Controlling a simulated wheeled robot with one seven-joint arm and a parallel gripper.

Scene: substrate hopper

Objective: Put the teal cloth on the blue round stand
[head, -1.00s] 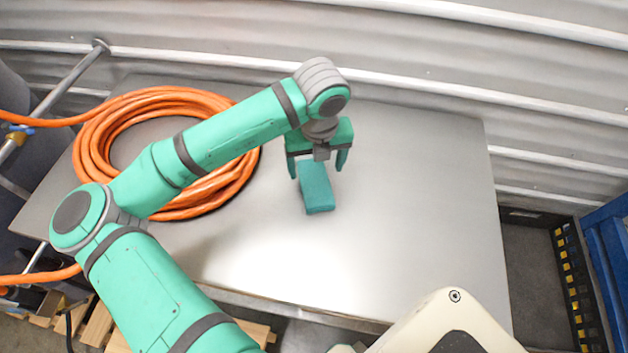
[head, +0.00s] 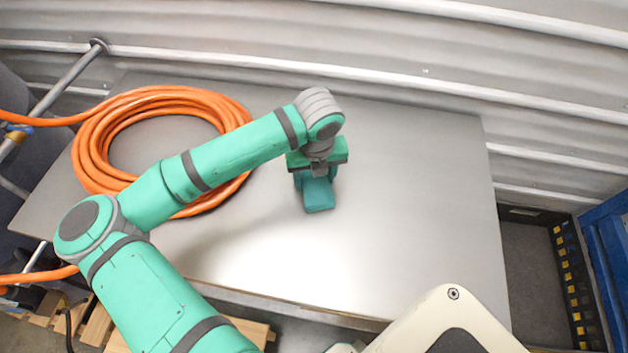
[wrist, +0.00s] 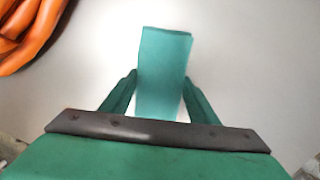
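The teal cloth (head: 319,196) is a folded, block-like piece lying on the grey metal table. It also shows in the wrist view (wrist: 165,60), sticking out past my fingers. My gripper (head: 316,178) is down at the table over the cloth's far end. In the wrist view my gripper (wrist: 160,88) has one finger along each long side of the cloth, and both fingers look pressed against it. The cloth seems to be still resting on the table. No blue round stand shows in either view.
A coiled orange hose (head: 95,165) lies on the table's left part, beneath and behind my arm. The table (head: 420,220) is bare to the right of the cloth. A corrugated wall (head: 400,50) stands behind. A dark crate (head: 540,280) sits beyond the right edge.

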